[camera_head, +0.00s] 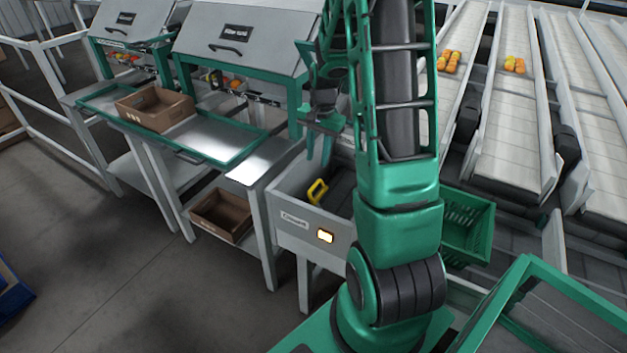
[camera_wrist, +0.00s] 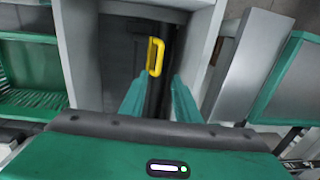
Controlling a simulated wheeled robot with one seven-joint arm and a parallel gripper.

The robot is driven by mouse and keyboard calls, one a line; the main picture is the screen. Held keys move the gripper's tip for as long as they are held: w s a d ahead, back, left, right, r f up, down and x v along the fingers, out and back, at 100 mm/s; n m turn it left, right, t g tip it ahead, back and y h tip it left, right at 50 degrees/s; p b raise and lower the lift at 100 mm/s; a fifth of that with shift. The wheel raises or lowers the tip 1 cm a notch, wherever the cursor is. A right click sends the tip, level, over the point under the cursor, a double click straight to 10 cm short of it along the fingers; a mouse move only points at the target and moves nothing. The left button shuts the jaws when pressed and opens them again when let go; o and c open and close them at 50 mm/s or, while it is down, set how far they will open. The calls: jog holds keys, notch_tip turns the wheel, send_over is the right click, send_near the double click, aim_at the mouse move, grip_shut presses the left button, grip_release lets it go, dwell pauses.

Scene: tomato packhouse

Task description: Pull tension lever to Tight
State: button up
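A yellow loop-shaped handle (camera_head: 312,193) stands inside a grey open-topped housing (camera_head: 290,240) with a label on its front; it may be the tension lever, but I see no Tight mark. The handle also shows in the wrist view (camera_wrist: 161,58), upright in the picture beside a dark slot. My gripper (camera_head: 319,158) is above the housing, pointing down, with its two green fingers apart. In the wrist view my gripper (camera_wrist: 157,88) is open and empty, and the handle appears beyond and between the fingertips, apart from them. The handle's lower end is not clear.
A bench with a brown crate (camera_head: 150,122) stands to the left, another brown crate (camera_head: 222,228) below. A green crate (camera_head: 468,228) is right of the housing. Conveyors (camera_head: 510,130) carry tomatoes at the right.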

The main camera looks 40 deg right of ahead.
aim_at(316, 184)
jog(key=f, duration=1)
jog(key=shift+w+a+f, duration=0.1)
jog(key=shift+w+f, duration=0.05)
jog(key=shift+w, duration=0.1)
jog(key=shift+c, duration=0.2)
grip_shut()
